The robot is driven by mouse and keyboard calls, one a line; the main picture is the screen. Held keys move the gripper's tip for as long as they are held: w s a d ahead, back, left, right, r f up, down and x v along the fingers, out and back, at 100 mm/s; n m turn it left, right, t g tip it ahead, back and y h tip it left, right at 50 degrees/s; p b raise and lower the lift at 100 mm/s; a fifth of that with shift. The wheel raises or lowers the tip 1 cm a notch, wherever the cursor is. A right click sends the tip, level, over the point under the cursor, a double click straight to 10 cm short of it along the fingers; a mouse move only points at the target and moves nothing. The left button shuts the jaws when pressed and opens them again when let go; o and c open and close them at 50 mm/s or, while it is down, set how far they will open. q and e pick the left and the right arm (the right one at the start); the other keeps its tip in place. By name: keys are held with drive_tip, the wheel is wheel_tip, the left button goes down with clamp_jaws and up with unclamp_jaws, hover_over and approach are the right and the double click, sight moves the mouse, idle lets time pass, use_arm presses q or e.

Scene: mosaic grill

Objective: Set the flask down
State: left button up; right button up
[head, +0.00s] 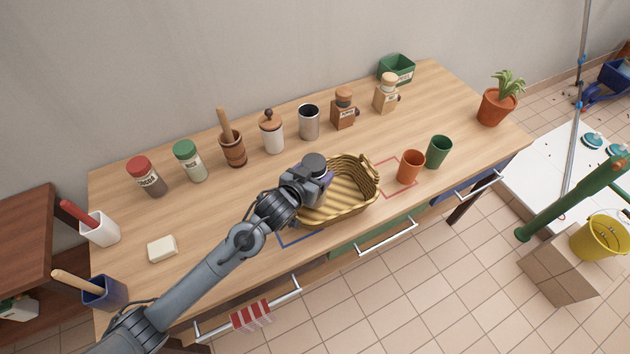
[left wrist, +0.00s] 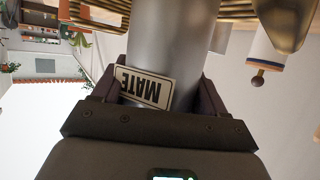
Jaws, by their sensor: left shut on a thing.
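My left gripper (left wrist: 155,95) is shut on the flask (left wrist: 172,35), a grey metal cylinder with a white label reading MATE (left wrist: 147,88). The label appears upside down in the left wrist view. In the head view my left gripper (head: 318,185) is over the left end of the woven basket (head: 362,200), and hides most or all of the flask. I cannot tell whether the flask touches the basket or the table. Parts of the basket also show at the top of the left wrist view (left wrist: 235,10). My right gripper is not in view.
Behind stand a steel cup (head: 308,122), a white canister (head: 271,133), a mortar (head: 232,148) and several jars and grinders. An orange cup (head: 410,168) and a green cup (head: 438,152) are right of the basket. A blue outline (head: 290,242) lies at its front left.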

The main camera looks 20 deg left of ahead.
use_arm(q)
drive_tip(key=shift+f+b, duration=0.45)
drive_tip(key=shift+f, duration=1.55)
drive_tip(key=o, duration=1.7)
